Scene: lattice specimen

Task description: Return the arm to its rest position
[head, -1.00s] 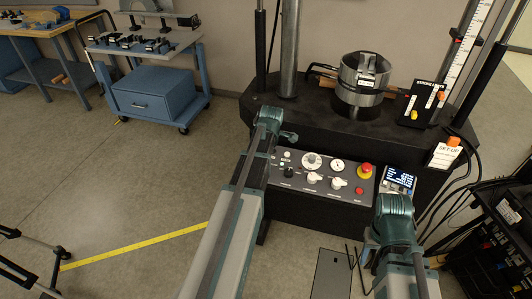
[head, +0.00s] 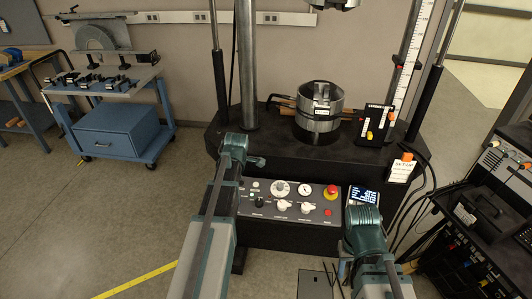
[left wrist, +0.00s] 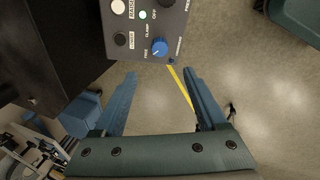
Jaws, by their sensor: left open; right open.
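My left arm reaches in from the left of the head view, and its gripper (head: 257,162) is at the upper left corner of the control panel (head: 270,213). In the left wrist view the left gripper (left wrist: 159,74) has its two blue fingers spread with nothing between them. The panel's edge with a blue knob (left wrist: 159,46) shows just beyond the fingertips. My right arm is at the lower right of the head view. Its gripper (head: 338,271) hangs low in front of the panel, partly hidden by the wrist, and I see nothing held in it.
The black machine base (head: 350,160) carries a metal cylinder (head: 318,125) and steel columns. A blue cart (head: 117,130) stands at the left. A black rack (head: 480,225) with cables is at the right. Open floor with a yellow tape line (head: 140,280) lies at the lower left.

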